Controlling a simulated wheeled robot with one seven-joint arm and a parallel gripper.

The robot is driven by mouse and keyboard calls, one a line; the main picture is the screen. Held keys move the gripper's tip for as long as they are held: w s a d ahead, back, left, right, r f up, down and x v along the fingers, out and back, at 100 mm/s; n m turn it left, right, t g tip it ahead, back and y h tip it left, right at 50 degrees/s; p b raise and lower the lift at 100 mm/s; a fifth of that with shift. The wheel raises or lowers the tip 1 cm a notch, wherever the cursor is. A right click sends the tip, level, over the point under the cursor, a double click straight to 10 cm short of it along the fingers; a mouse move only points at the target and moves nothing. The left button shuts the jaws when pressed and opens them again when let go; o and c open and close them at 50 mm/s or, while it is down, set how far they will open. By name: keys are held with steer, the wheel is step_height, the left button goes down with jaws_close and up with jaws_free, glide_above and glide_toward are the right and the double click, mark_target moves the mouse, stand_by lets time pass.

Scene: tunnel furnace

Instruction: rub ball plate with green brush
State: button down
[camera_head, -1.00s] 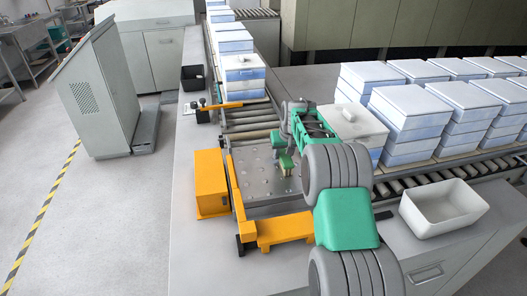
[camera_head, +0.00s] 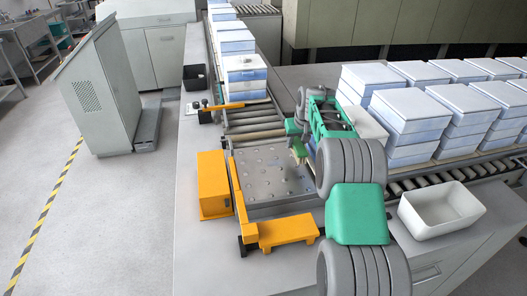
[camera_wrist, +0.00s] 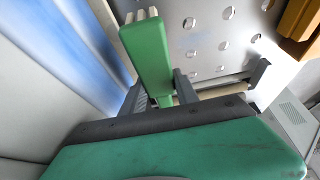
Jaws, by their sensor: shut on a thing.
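The ball plate (camera_head: 272,174) is a metal plate dotted with round balls, set between the roller track and the orange bar. It also shows at the top of the wrist view (camera_wrist: 215,38). My gripper (camera_head: 297,133) is shut on the green brush (camera_wrist: 148,55), over the plate's far right corner. The brush has pale bristles at its end and shows small in the head view (camera_head: 299,150). Whether the bristles touch the plate I cannot tell. My arm hides part of the plate's right side.
Blue and white boxes (camera_head: 245,73) stand on the rollers beyond the plate. More stacked boxes (camera_head: 408,110) stand close to the right of my arm. An orange block (camera_head: 213,185) and an orange bracket (camera_head: 285,231) edge the plate. An empty white bin (camera_head: 441,211) sits at right.

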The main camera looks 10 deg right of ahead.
steer(key=shift+r+p, duration=0.55)
steer(key=shift+r, duration=0.8)
